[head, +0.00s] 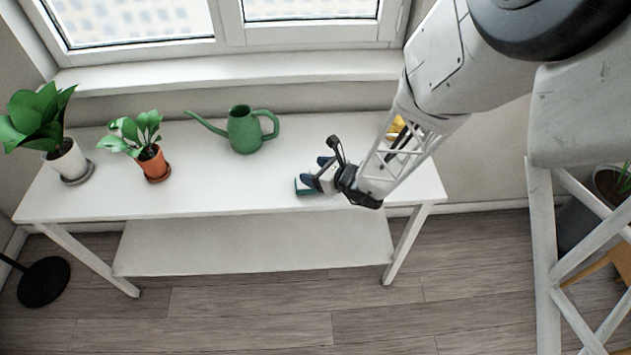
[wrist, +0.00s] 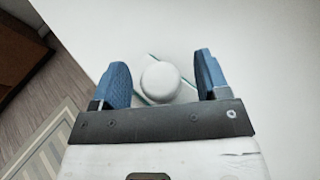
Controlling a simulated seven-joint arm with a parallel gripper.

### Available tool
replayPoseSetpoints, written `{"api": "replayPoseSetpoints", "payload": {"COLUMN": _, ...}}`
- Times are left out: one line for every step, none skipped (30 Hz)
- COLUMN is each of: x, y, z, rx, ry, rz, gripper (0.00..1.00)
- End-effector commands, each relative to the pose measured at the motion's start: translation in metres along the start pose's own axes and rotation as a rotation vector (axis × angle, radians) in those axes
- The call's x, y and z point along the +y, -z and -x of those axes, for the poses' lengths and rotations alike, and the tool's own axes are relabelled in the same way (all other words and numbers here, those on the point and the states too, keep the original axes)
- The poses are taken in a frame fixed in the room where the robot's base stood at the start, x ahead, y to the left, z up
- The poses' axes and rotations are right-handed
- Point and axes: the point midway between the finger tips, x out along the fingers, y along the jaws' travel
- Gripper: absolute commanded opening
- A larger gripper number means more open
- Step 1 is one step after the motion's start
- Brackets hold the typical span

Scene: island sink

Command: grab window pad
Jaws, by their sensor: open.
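The window pad (head: 302,189) lies on the white table, mostly hidden behind my gripper in the head view; only a green edge shows. In the wrist view, a round white knob (wrist: 160,80) with thin green edges beside it appears between the fingers. My gripper (head: 317,172) is open over the right part of the table. In the wrist view, its blue fingers (wrist: 162,72) stand on either side of the knob, with gaps to both. Whether the fingertips touch the pad's base cannot be told.
A green watering can (head: 243,131) stands left of my gripper on the table (head: 215,195). Two potted plants, one in an orange pot (head: 154,163) and one in a white pot (head: 68,163), stand farther left. Something yellow (head: 397,127) shows partly behind my arm. A window is behind.

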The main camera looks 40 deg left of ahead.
Motion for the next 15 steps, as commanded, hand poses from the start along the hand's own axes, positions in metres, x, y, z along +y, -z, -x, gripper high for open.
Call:
{"api": "replayPoseSetpoints", "payload": {"x": 0.0, "y": 0.0, "z": 0.0, "rx": 0.0, "ry": 0.0, "rz": 0.0, "gripper": 0.69}}
{"api": "replayPoseSetpoints", "payload": {"x": 0.0, "y": 0.0, "z": 0.0, "rx": 0.0, "ry": 0.0, "rz": 0.0, "gripper": 0.69}}
{"api": "replayPoseSetpoints", "payload": {"x": 0.0, "y": 0.0, "z": 0.0001, "rx": 0.0, "ry": 0.0, "rz": 0.0, "gripper": 0.69}}
{"api": "replayPoseSetpoints", "payload": {"x": 0.0, "y": 0.0, "z": 0.0001, "rx": 0.0, "ry": 0.0, "rz": 0.0, "gripper": 0.69}}
{"api": "replayPoseSetpoints", "payload": {"x": 0.0, "y": 0.0, "z": 0.0001, "rx": 0.0, "ry": 0.0, "rz": 0.0, "gripper": 0.69}}
{"api": "replayPoseSetpoints", "payload": {"x": 0.0, "y": 0.0, "z": 0.0001, "rx": 0.0, "ry": 0.0, "rz": 0.0, "gripper": 0.63}}
{"api": "replayPoseSetpoints", "payload": {"x": 0.0, "y": 0.0, "z": 0.0001, "rx": 0.0, "ry": 0.0, "rz": 0.0, "gripper": 0.58}}
{"api": "replayPoseSetpoints", "payload": {"x": 0.0, "y": 0.0, "z": 0.0001, "rx": 0.0, "ry": 0.0, "rz": 0.0, "gripper": 0.53}}
{"api": "replayPoseSetpoints", "payload": {"x": 0.0, "y": 0.0, "z": 0.0001, "rx": 0.0, "ry": 0.0, "rz": 0.0, "gripper": 0.47}}
{"api": "replayPoseSetpoints", "payload": {"x": 0.0, "y": 0.0, "z": 0.0001, "rx": 0.0, "ry": 0.0, "rz": 0.0, "gripper": 0.43}}
{"api": "replayPoseSetpoints", "payload": {"x": 0.0, "y": 0.0, "z": 0.0001, "rx": 0.0, "ry": 0.0, "rz": 0.0, "gripper": 0.38}}
{"api": "replayPoseSetpoints", "payload": {"x": 0.0, "y": 0.0, "z": 0.0001, "rx": 0.0, "ry": 0.0, "rz": 0.0, "gripper": 0.32}}
{"api": "replayPoseSetpoints", "payload": {"x": 0.0, "y": 0.0, "z": 0.0001, "rx": 0.0, "ry": 0.0, "rz": 0.0, "gripper": 0.27}}
{"api": "replayPoseSetpoints", "payload": {"x": 0.0, "y": 0.0, "z": 0.0001, "rx": 0.0, "ry": 0.0, "rz": 0.0, "gripper": 0.23}}
{"api": "replayPoseSetpoints", "payload": {"x": 0.0, "y": 0.0, "z": 0.0001, "rx": 0.0, "ry": 0.0, "rz": 0.0, "gripper": 0.17}}
